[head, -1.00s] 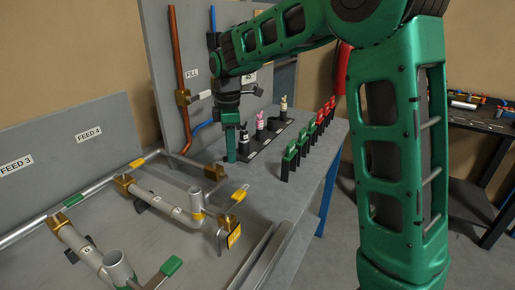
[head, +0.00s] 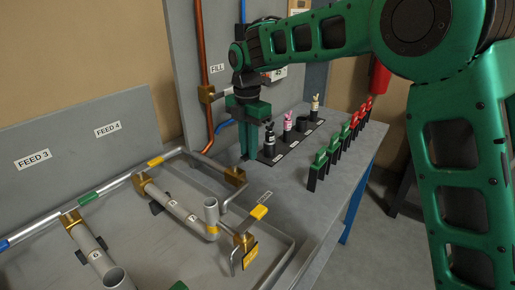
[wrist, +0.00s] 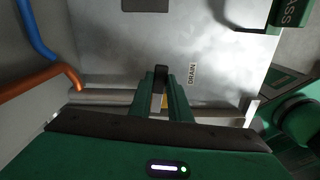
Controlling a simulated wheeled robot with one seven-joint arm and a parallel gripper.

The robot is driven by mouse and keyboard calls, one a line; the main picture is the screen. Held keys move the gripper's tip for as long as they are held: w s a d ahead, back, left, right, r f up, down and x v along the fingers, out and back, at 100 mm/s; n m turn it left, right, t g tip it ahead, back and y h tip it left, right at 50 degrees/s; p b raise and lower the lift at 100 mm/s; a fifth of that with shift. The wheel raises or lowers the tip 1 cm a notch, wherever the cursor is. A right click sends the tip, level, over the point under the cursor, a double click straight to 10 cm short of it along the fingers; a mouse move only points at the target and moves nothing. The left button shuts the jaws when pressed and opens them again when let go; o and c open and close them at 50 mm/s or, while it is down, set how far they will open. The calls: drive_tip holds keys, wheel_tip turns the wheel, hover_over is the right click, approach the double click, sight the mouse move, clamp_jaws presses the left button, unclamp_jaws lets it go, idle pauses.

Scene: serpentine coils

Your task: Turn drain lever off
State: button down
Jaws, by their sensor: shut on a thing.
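My gripper (wrist: 162,78) points down at the grey bench, and its two green fingers are closed around a dark, narrow piece that looks like the tip of the drain lever (wrist: 162,76). A bit of yellow (wrist: 165,102) shows between the fingers, lower down. A white DRAIN label (wrist: 191,75) lies on the metal surface just right of the fingers. In the head view, my gripper (head: 248,142) stands at the back of the bench, left of the small bottles. The lever itself is hidden there behind the fingers.
An orange pipe (head: 204,85) and a blue pipe (head: 223,127) run by the back panel. Small bottles (head: 287,124) and a row of green and red clamps (head: 333,150) stand right of my gripper.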

drive_tip(key=shift+w+a+r+n, duration=0.1)
drive_tip(key=shift+w+r+n, duration=0.1)
drive_tip(key=shift+w+n, duration=0.4)
drive_tip(key=c, duration=1.7)
unclamp_jaws()
drive_tip(key=shift+w, duration=0.1)
drive_tip(key=shift+o, duration=0.3)
drive_tip(key=shift+s+f, duration=0.1)
drive_tip(key=shift+s, duration=0.1)
drive_tip(key=shift+a, duration=0.1)
wheel_tip(320, 180, up, 11)
drive_tip(key=shift+f, duration=0.15)
drive_tip(key=shift+w, duration=0.1)
